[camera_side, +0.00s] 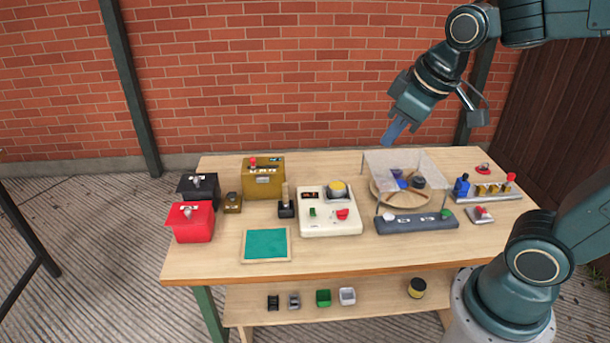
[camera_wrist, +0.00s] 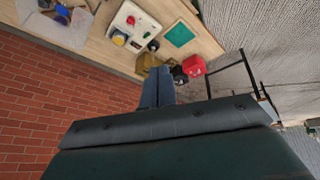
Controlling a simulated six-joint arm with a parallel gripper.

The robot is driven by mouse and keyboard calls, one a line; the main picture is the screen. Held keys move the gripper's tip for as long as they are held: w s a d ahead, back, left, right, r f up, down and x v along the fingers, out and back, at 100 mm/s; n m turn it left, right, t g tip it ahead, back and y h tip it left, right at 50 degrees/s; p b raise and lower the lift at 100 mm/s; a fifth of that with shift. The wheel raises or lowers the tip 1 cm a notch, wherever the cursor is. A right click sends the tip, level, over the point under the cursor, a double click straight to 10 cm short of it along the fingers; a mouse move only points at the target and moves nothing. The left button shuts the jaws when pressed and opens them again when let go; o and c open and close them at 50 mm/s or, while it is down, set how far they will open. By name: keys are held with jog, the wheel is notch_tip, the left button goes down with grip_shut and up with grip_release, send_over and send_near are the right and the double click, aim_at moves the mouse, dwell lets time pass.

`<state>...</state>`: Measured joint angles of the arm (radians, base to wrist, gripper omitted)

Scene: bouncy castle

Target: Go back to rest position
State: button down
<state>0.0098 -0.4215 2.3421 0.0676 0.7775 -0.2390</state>
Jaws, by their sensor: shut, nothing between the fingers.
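My gripper (camera_side: 394,131) hangs in the air above the back right part of the table, in front of the brick wall. It is shut and empty, with its fingers pointing down and slightly left. In the wrist view the fingers (camera_wrist: 158,88) lie together, with the table beyond them. The clear-topped stand (camera_side: 405,167) is below the gripper, with a clear gap between them.
The wooden table (camera_side: 215,262) carries a red box (camera_side: 190,222), a black box (camera_side: 198,187), a brass-coloured box (camera_side: 263,178), a white control unit (camera_side: 330,226), a green pad (camera_side: 265,244) and a dark grey bar (camera_side: 415,223). Small containers stand on the lower shelf (camera_side: 380,302).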

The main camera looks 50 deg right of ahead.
jog(key=s+a+m, duration=0.1)
jog(key=s+m, duration=0.1)
jog(key=s, duration=0.6)
jog(key=shift+s+a+t+y, duration=0.3)
jog(key=shift+s, duration=0.1)
